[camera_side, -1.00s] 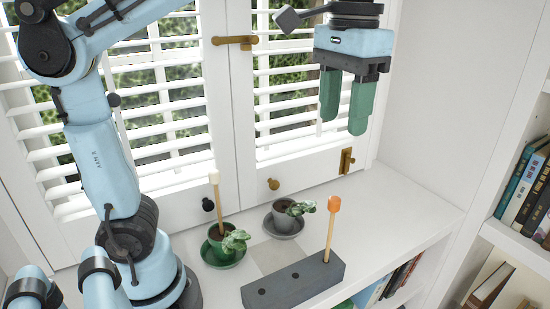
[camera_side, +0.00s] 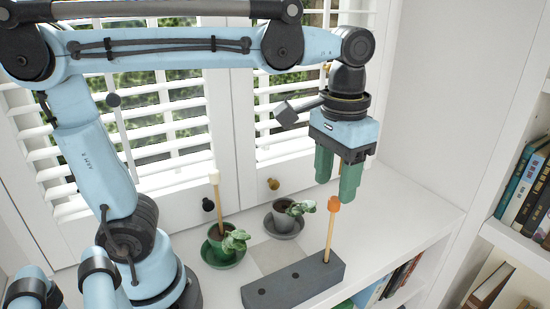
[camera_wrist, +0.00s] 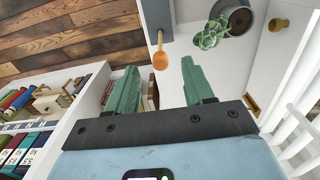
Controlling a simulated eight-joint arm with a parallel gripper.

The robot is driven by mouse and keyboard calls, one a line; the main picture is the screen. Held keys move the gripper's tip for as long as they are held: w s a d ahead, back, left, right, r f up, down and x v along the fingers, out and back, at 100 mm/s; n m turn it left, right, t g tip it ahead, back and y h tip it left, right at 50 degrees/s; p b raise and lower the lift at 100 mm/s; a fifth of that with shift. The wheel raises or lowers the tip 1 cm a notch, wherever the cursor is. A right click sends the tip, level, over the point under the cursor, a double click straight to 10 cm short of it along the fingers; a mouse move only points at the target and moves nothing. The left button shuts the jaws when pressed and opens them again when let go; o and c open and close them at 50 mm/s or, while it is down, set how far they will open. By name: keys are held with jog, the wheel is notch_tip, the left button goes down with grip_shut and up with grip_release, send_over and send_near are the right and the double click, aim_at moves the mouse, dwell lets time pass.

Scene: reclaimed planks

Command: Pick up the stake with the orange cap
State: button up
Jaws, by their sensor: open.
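The stake with the orange cap (camera_side: 330,232) stands upright in a hole at the right end of a dark grey block (camera_side: 290,285). In the wrist view its orange cap (camera_wrist: 160,61) shows just beyond the fingertips, roughly between them and slightly left of the middle. My gripper (camera_side: 335,190) is open and empty, with green fingers pointing down, above and close to the cap. In the wrist view my gripper (camera_wrist: 160,78) has a clear gap between its fingers. Another stake with a pale cap (camera_side: 214,200) stands in the green pot.
A green pot with a plant (camera_side: 224,245) and a grey pot with a plant (camera_side: 288,216) stand on the white sill (camera_side: 400,220) behind the block. Shuttered windows rise behind. Books (camera_side: 525,195) fill shelves at the right. The sill right of the block is clear.

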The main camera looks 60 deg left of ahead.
aim_at(335, 199)
jog(key=shift+w+f, duration=0.15)
jog(key=shift+f, duration=1.3)
jog(key=shift+w+f, duration=0.1)
jog(key=shift+f, duration=1.3)
grip_shut()
